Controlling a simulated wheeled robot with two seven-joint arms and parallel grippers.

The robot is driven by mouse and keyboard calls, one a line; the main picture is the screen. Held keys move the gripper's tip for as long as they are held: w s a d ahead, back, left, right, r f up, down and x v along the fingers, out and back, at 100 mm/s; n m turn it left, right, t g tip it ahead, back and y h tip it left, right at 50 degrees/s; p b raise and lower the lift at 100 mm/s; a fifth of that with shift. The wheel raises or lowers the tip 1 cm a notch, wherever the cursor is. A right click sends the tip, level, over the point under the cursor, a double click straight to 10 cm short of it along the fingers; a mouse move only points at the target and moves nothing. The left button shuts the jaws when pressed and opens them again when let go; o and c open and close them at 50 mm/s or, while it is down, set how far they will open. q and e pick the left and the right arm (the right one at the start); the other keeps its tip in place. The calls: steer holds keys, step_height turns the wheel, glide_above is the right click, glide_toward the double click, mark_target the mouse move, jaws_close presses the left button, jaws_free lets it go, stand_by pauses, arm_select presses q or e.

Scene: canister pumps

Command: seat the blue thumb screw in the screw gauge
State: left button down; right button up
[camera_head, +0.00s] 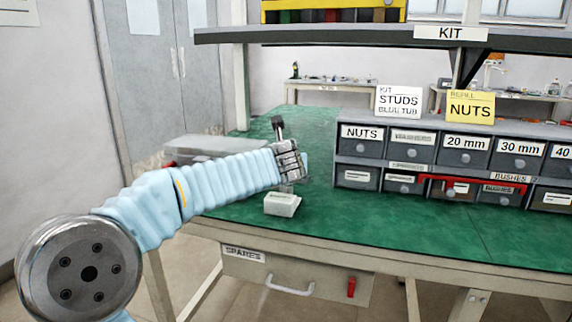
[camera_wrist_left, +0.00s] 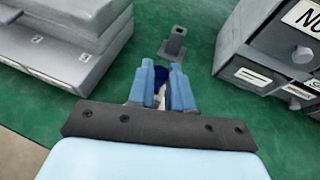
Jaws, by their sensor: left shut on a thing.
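My left gripper (camera_head: 290,165) is shut on a small dark blue piece, which looks like the blue thumb screw (camera_wrist_left: 158,76). In the left wrist view the piece shows only partly between the blue fingers (camera_wrist_left: 163,88); in the head view the gripper hides it. A pale block (camera_head: 282,204), possibly the screw gauge, sits on the green bench just below the gripper. I cannot tell whether the held piece touches it. A dark grey post (camera_head: 278,124) on a small base stands behind the gripper; it also shows ahead in the left wrist view (camera_wrist_left: 176,40). My right gripper is out of view.
A grey drawer cabinet (camera_head: 345,150) with labelled drawers stands right of the gripper. A grey case (camera_wrist_left: 80,40) lies on the bench to the left. The green bench top (camera_head: 350,220) is clear in front of the cabinet. A shelf (camera_head: 350,37) crosses above.

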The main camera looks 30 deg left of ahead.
arm_select(q)
steer(key=shift+f, duration=0.25)
steer(key=c, duration=1)
jaws_free()
steer(key=shift+o, duration=0.2)
steer(key=shift+s+r, duration=0.1)
steer(key=v, duration=1.3)
steer(key=shift+s+d, duration=0.2)
steer(key=shift+r, duration=0.1)
